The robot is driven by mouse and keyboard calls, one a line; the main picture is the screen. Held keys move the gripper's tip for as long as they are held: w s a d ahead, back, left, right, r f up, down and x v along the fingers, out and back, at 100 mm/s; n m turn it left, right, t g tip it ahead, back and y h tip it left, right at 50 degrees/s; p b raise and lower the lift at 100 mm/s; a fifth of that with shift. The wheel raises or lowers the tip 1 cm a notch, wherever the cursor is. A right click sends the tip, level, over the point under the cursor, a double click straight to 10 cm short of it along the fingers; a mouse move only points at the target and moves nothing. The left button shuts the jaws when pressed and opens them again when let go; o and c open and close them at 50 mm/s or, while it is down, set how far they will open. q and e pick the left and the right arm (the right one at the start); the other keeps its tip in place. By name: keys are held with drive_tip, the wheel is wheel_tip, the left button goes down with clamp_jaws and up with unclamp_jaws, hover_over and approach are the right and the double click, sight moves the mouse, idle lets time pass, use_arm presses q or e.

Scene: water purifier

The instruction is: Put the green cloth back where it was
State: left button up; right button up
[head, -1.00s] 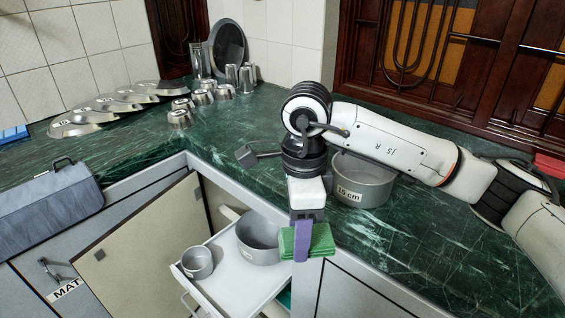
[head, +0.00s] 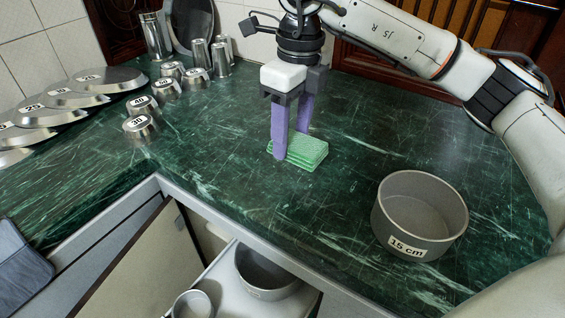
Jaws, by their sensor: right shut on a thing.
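The green cloth (head: 306,150) is a folded, layered pad in the head view. It is at the surface of the dark green marble counter (head: 225,190), resting on it or just above it; I cannot tell which. My right gripper (head: 289,150) points straight down with its purple fingers around the cloth's left part, shut on it. The near finger hides part of the cloth. My left gripper is not in view.
A grey pot marked 15 cm (head: 420,215) stands right of the cloth. Steel cups (head: 142,127) and lids (head: 50,115) stand at the left. An open drawer (head: 222,285) with pots is below the counter edge. Counter around the cloth is clear.

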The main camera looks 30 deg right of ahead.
sight(295, 141)
drive_tip(key=f, duration=0.4)
drive_tip(key=shift+s+f, duration=0.35)
drive_tip(key=shift+s, duration=0.05)
drive_tip(key=shift+w+f, duration=0.1)
drive_tip(key=shift+f, duration=2.25)
drive_tip(key=o, duration=1.4)
drive_tip(key=shift+r, duration=0.1)
drive_tip(key=r, duration=1.2)
drive_tip(key=shift+s+d+r, duration=0.15)
drive_tip(key=shift+s+d, duration=0.05)
drive_tip(key=shift+s, duration=0.05)
